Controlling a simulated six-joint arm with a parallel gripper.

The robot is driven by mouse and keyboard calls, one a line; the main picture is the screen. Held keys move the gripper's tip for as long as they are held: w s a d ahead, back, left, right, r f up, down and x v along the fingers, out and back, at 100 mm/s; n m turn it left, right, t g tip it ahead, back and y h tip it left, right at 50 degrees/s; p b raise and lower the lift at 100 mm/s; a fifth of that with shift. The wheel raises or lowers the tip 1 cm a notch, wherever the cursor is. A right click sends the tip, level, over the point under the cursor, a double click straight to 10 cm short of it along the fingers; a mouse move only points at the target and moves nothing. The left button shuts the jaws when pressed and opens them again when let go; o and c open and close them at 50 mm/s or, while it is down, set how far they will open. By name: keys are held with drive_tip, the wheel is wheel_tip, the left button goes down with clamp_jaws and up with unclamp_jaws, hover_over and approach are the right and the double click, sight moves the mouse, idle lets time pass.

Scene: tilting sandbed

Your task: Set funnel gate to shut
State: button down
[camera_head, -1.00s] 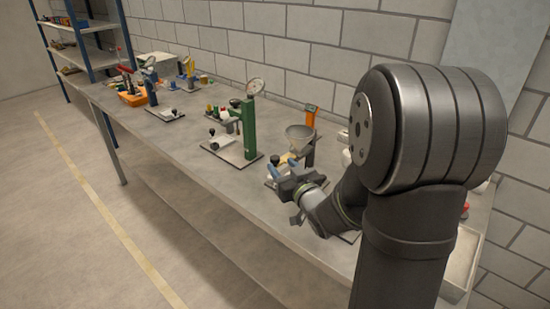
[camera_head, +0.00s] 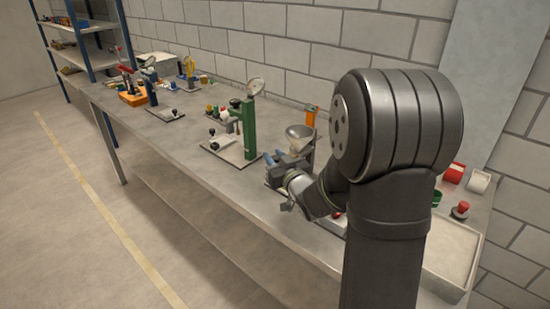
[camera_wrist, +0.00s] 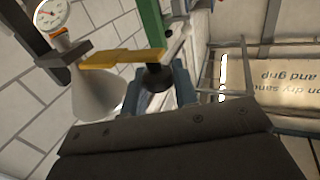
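The grey funnel (camera_head: 299,132) stands on its stand on the bench, just beyond my gripper. In the wrist view the pale funnel cone (camera_wrist: 98,92) is at the left. A yellow bar (camera_wrist: 122,58) crosses by its narrow end, with a round dark knob (camera_wrist: 157,78) near the bar's right end. My gripper (camera_head: 274,156) has blue fingers and is close in front of the funnel stand. In the wrist view my gripper (camera_wrist: 158,92) is open, with the knob showing between its fingertips. I cannot tell whether they touch it.
A green post with a dial (camera_head: 249,125) stands left of my gripper. An orange-topped post (camera_head: 310,116) is behind the funnel. A sand tray (camera_head: 448,250), a red block (camera_head: 454,173) and a red knob (camera_head: 461,209) are at the right. The bench's front edge is clear on the left.

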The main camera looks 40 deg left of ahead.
drive_tip(key=shift+w, duration=1.4)
drive_tip(key=c, duration=1.2)
unclamp_jaws()
drive_tip(key=shift+s+d, duration=0.1)
drive_tip(key=v, duration=1.7)
drive_tip(key=shift+s+d, duration=0.1)
drive_tip(key=shift+o, duration=0.2)
